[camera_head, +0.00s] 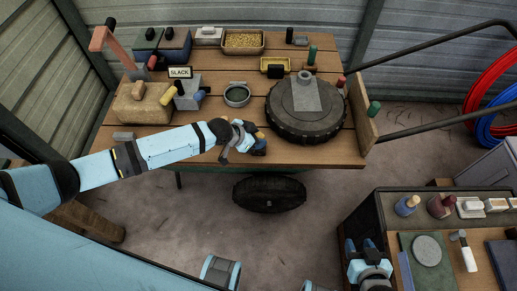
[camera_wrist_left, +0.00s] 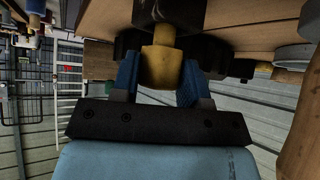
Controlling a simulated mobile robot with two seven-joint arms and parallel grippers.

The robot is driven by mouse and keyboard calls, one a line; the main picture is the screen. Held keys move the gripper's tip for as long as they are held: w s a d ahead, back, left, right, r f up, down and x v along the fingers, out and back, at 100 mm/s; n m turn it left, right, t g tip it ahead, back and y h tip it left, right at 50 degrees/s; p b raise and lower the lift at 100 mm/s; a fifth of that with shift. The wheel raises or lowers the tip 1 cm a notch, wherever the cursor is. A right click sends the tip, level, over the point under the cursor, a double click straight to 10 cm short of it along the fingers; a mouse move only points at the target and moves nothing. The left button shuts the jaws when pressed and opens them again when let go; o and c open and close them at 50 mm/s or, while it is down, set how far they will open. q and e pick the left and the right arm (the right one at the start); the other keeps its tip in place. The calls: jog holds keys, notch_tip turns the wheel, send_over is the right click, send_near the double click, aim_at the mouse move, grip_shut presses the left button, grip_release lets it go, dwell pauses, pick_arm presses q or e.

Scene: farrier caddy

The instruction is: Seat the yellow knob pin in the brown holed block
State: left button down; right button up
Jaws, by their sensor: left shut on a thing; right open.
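The yellow knob pin (camera_wrist_left: 162,65) is between the blue fingers of my left gripper (camera_wrist_left: 160,85) in the left wrist view, its narrower shank pointing up in that picture toward a dark block (camera_wrist_left: 168,12). I cannot tell whether the shank touches that block. In the head view, my left gripper (camera_head: 254,142) is shut on the yellow knob (camera_head: 260,134) at the table's front edge, left of the black tyre. A tan-brown block (camera_head: 136,108) lies at the table's left; its holes are not clear. My right gripper (camera_head: 362,247) is open at the lower right, beside the side bench.
The side bench holds several knobbed pins and tools. Some bare boards lie around the bowl.

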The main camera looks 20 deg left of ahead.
pick_arm(q)
jog(key=shift+f+b, duration=0.3)
jog(key=shift+f, duration=0.3)
dwell(0.4)
jog(key=c, duration=0.5)
grip_release()
jog(key=shift+c, duration=0.2)
jog(key=p+v, duration=0.1)
jog(key=v, duration=1.2)
jog(key=shift+s+r, duration=0.25)
jog(key=shift+r, duration=0.05)
jog(key=shift+a, duration=0.15)
